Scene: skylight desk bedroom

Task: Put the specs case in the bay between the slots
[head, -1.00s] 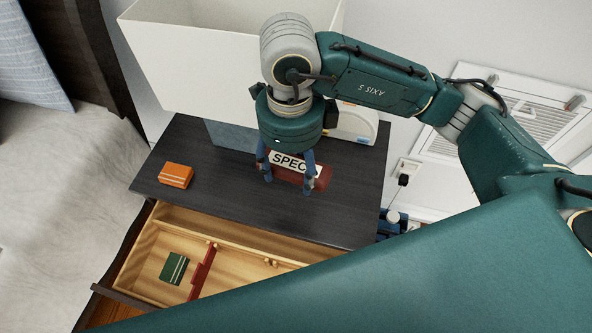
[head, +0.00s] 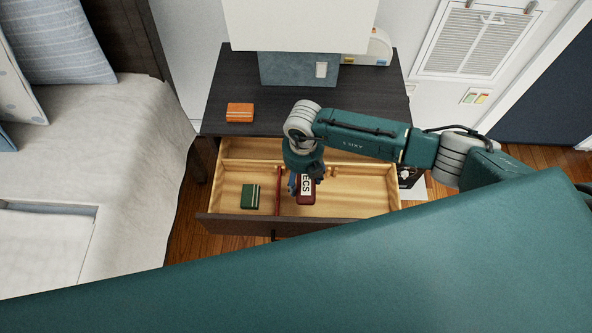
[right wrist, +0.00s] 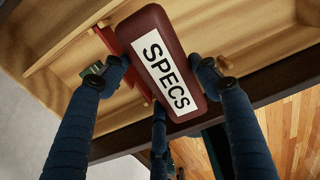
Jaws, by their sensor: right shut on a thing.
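The specs case (head: 306,198) is dark red with a white SPECS label, and its long side runs front to back. It is in or just above the open drawer (head: 360,204), right of the red divider (head: 278,190); I cannot tell whether it touches the floor. My right gripper (head: 305,181) is shut on it from above. In the right wrist view the fingers (right wrist: 162,68) stand on both sides of the case (right wrist: 165,60), with the divider (right wrist: 115,48) close beside it. My left gripper is not in view.
A green box (head: 250,196) lies in the drawer left of the divider. An orange box (head: 240,112) lies on the dark nightstand top (head: 300,110), with a lamp (head: 300,68) behind. The drawer's right part is clear. The bed (head: 130,150) is at left.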

